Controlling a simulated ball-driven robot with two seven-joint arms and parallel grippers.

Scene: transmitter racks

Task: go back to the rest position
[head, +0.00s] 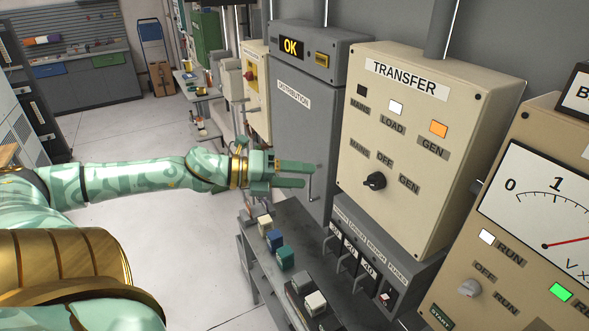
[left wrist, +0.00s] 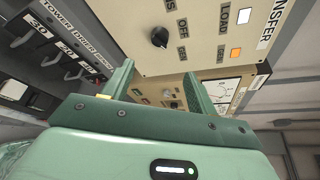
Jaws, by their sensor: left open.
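My left gripper (head: 300,174) is open and empty in the head view. It hangs in the air in front of the grey distribution cabinet, left of the beige TRANSFER box (head: 398,130). In the left wrist view its two green fingers (left wrist: 157,92) stand apart with nothing between them. The black knob (head: 374,181) on the TRANSFER box is clear of the fingers; it also shows in the left wrist view (left wrist: 160,37). The orange GEN lamp (head: 438,128) looks lit. My right gripper is in neither view.
A dark bench (head: 262,262) with several coloured blocks runs below the gripper. A fuse panel (head: 372,262) sits under the TRANSFER box. A meter panel (head: 535,235) stands at right. The floor (head: 190,240) to the left is clear.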

